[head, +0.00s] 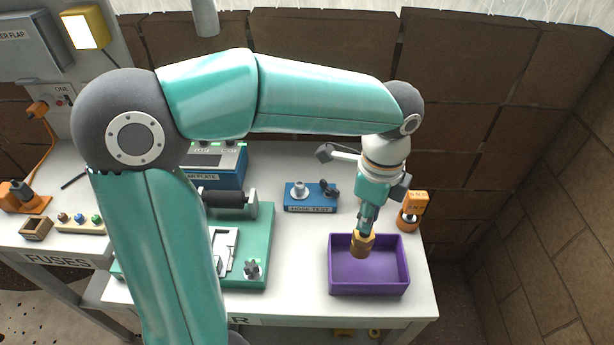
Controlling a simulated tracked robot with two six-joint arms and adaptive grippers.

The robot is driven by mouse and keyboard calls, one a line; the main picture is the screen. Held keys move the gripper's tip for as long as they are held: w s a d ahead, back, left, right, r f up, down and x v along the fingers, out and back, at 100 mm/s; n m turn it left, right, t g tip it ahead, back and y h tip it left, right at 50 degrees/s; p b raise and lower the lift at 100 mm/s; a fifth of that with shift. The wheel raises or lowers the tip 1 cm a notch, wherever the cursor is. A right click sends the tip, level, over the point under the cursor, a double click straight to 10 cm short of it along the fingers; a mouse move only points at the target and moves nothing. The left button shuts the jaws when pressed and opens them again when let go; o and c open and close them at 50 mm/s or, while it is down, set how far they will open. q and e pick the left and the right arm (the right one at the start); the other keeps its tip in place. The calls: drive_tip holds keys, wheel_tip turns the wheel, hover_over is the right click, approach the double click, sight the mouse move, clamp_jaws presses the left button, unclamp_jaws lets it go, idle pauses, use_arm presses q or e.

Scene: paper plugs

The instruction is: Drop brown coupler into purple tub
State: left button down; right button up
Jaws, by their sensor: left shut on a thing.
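The purple tub (368,291) stands at the right front of the white bench. My left gripper (365,233) points down over the tub's back part. It is shut on the brown coupler (361,247), a small golden-brown cylindrical piece. The coupler overlaps the tub's opening in the picture; its exact height over the tub floor is hard to tell. No other thing shows inside the tub. My right gripper is not in view.
An orange device (414,207) stands close behind the tub's right corner. A blue box (310,196) with knobs sits behind and left. A green machine (259,234) stands left, partly hidden by my left arm. Bare bench lies between the machine and the tub.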

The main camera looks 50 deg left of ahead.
use_arm(q)
drive_tip(key=shift+d+f+b, duration=0.15)
drive_tip(key=shift+f+b, duration=1.9)
drive_tip(key=shift+f, duration=0.55)
drive_tip(key=c, duration=0.9)
unclamp_jaws()
drive_tip(key=shift+c, duration=0.2)
drive_tip(key=shift+r, duration=0.1)
wheel_tip(320, 180, up, 12)
drive_tip(key=shift+f, duration=0.1)
